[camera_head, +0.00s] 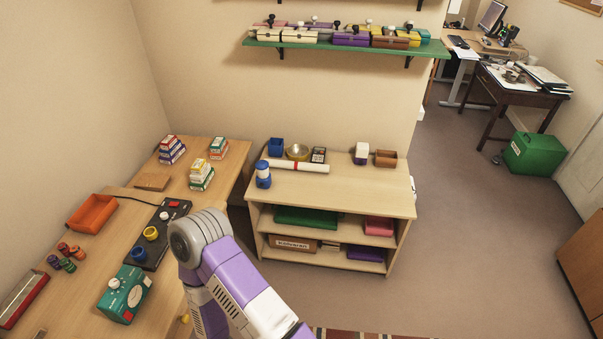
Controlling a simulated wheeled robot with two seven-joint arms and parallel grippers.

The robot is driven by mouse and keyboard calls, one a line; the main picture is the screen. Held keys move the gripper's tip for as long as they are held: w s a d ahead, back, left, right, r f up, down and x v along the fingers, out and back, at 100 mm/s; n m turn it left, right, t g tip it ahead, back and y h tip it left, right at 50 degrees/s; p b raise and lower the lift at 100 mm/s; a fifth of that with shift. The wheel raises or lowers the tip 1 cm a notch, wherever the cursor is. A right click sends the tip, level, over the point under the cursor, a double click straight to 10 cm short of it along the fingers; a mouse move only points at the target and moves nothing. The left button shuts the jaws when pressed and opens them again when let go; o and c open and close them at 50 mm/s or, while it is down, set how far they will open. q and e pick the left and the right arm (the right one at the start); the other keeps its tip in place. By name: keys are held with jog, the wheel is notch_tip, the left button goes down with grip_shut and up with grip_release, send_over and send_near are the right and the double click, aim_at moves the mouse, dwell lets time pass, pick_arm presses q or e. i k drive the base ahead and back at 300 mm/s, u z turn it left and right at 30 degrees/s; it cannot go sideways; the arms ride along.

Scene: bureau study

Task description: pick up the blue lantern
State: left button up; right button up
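A small upright blue cylinder with a white band (263,174), which looks like the blue lantern, stands at the left front of the low wooden shelf unit's top (345,191). It stands apart from my arm and nothing is holding it. One of my arms, purple and white, rises from the bottom of the view, with its grey joint in front of the left desk. Neither gripper shows in this view.
The left desk (95,283) holds an orange tray (92,213) and a green device (125,294).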

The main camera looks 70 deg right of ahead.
aim_at(263, 176)
jog(key=z, duration=2.35)
jog(key=k, duration=0.55)
jog(key=z, duration=0.75)
jog(key=i, duration=1)
jog(key=u, duration=0.6)
jog(key=i, duration=1.5)
jog(key=u, duration=1.85)
jog(key=i, duration=0.5)
jog(key=u, duration=0.4)
